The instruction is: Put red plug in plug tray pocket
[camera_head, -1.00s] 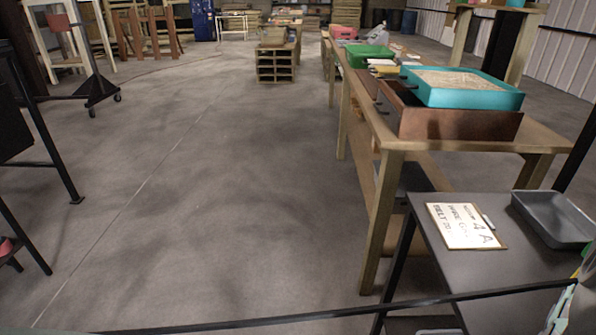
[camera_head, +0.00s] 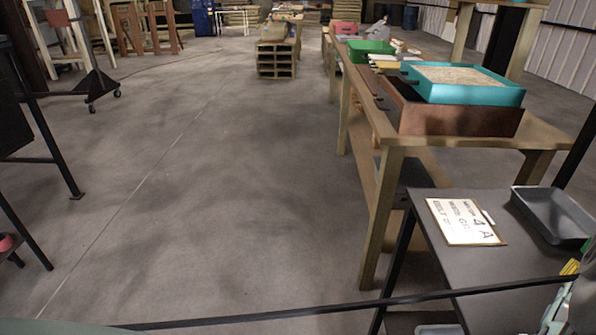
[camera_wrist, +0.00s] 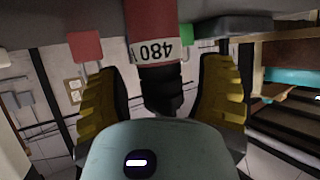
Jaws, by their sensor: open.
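A red plug (camera_wrist: 152,40) with a white "480V" label and a black lower end shows in the wrist view, at the top middle. My gripper (camera_wrist: 158,70) has two yellow ribbed fingers, one on each side of the plug. The fingers are open, and gaps show between them and the plug's black end. I cannot make out the plug in the head view. A grey tray (camera_head: 555,212) lies on the dark table at the right of the head view. I cannot tell any pocket in it.
A clipboard (camera_head: 464,221) lies left of the tray. A wooden bench (camera_head: 470,138) behind carries a brown box (camera_head: 456,119) and a teal bin (camera_head: 470,95). A red square (camera_wrist: 87,46) and a green piece (camera_wrist: 186,35) flank the plug. The floor at left is open.

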